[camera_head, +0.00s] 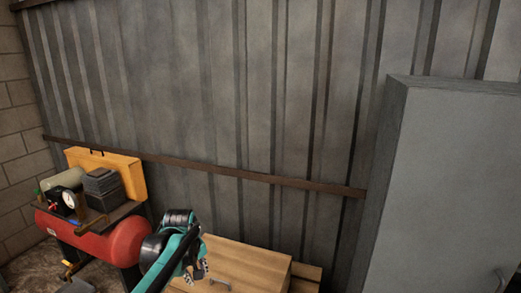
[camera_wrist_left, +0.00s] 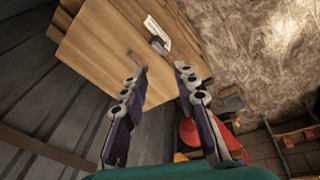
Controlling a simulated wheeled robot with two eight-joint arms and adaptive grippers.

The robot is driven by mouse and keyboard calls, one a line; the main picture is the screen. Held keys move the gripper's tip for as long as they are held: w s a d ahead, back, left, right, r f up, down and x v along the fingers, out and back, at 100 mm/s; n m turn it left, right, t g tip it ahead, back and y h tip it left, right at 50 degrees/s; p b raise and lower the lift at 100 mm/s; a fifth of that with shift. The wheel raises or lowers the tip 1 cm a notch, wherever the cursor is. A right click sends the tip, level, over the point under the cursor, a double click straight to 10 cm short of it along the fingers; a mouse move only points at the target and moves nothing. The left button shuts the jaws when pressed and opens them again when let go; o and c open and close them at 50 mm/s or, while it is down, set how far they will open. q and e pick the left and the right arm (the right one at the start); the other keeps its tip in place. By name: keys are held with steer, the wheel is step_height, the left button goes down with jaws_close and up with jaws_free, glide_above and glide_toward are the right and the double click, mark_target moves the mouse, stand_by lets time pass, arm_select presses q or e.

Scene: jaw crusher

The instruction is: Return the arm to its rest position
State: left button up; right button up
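My left arm, teal and black, comes in at the bottom of the head view. Its gripper (camera_head: 200,271) is over the near left part of a wooden box or cabinet top (camera_head: 250,262). In the left wrist view my left gripper (camera_wrist_left: 157,76) has its two fingers spread apart with nothing between them. My right gripper is in neither view.
A red compressor (camera_head: 110,238) stands left of my arm, with a yellow case (camera_head: 125,172) behind it. A tall grey cabinet (camera_head: 450,190) stands at right. A corrugated metal wall (camera_head: 230,90) closes the back. A white-and-grey item (camera_wrist_left: 157,35) lies near the wood's edge.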

arm_select(q)
steer(key=s+m+t, duration=0.2)
steer(key=s+m, duration=0.2)
steer(key=s, duration=0.8)
steer(key=s+d+f+m+t, duration=0.1)
steer(key=s+m, duration=0.3)
steer(key=s, duration=0.8)
steer(key=shift+d+f+t, duration=0.25)
steer(key=shift+t, duration=0.35)
steer(key=shift+o, duration=0.2)
